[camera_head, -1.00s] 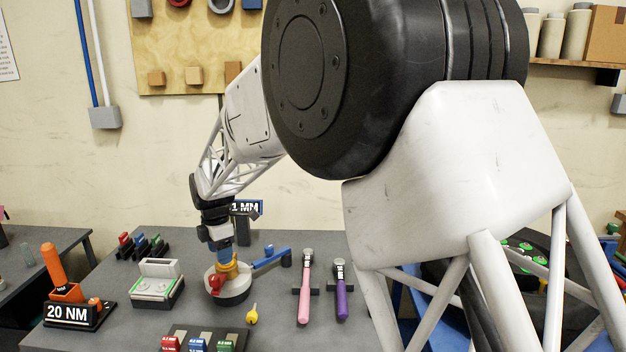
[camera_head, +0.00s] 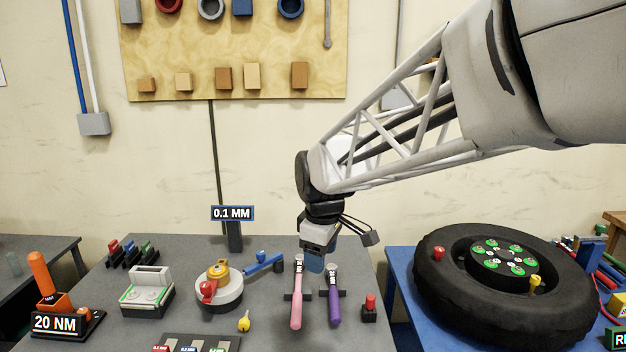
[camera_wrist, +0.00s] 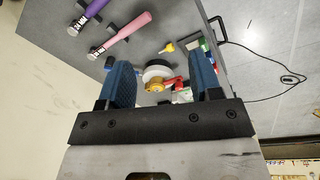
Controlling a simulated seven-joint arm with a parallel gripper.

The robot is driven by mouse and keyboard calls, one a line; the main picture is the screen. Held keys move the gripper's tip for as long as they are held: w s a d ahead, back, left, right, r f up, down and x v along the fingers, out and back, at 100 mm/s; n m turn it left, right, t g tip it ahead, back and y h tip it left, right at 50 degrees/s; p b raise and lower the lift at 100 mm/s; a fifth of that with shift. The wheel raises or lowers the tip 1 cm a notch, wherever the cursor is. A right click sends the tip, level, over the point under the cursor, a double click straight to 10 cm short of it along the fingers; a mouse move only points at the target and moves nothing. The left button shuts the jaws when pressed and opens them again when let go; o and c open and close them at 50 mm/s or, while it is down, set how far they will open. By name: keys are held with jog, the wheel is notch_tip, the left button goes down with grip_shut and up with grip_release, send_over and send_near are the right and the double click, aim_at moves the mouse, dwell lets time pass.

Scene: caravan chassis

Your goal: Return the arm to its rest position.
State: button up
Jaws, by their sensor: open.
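My gripper (camera_head: 314,262) hangs above the back of the grey table (camera_head: 270,335), just over the tool stand with the pink-handled tool (camera_head: 296,300) and the purple-handled tool (camera_head: 334,300). In the wrist view my gripper (camera_wrist: 160,85) has its two blue fingers apart with nothing held between them. Between the fingers, farther off, the round white device (camera_wrist: 158,70) with yellow and red parts shows on the table. The same round device (camera_head: 219,290) stands to the left of my gripper in the head view.
A large black wheel (camera_head: 440,290) lies on the blue table at right. On the grey table stand a 20 NM holder (camera_head: 58,322), a green-trimmed block (camera_head: 148,292), a yellow key-like piece (camera_head: 244,321) and a 0.1 MM sign (camera_head: 232,214). Free air lies above the tables.

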jog(key=s+d+f+m, duration=0.1)
jog(key=s+d+m, duration=0.5)
jog(key=s, duration=0.6)
jog(key=s+d+f+m+t, duration=0.1)
jog(key=s+d+f+m, duration=0.1)
jog(key=s+d+m, duration=0.5)
jog(key=s+d, duration=0.4)
jog(key=s, duration=0.2)
jog(key=shift+h, duration=0.3)
